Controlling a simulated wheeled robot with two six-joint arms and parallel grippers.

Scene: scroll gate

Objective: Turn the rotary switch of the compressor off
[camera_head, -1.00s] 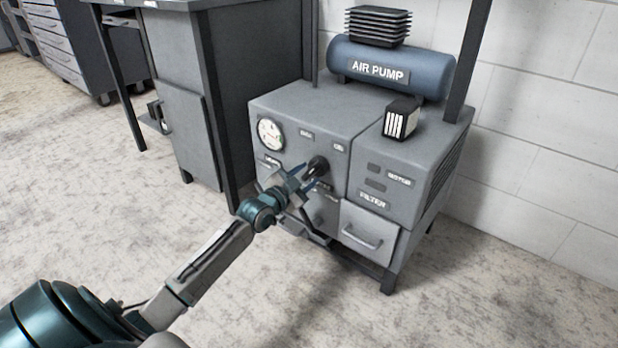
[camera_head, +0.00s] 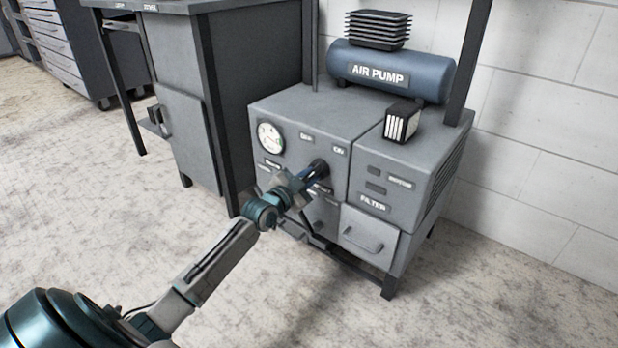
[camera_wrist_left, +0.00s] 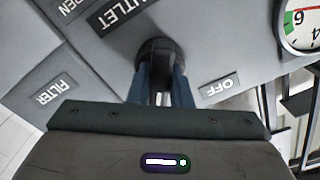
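The compressor (camera_head: 300,115) is a grey cabinet with a blue AIR PUMP tank (camera_head: 390,70) on top. Its dark round rotary switch (camera_head: 320,167) is on the front panel; it also shows in the left wrist view (camera_wrist_left: 158,48). My left gripper (camera_head: 312,174) reaches the switch from the front left. An OFF label (camera_wrist_left: 220,88) lies to the right of the switch there. My right gripper is not in view.
A round gauge (camera_head: 270,138) is left of the switch. A drawer with a handle (camera_head: 368,238) is at the lower right of the cabinet. A grey workbench (camera_head: 180,120) stands to the left. The floor in front is clear.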

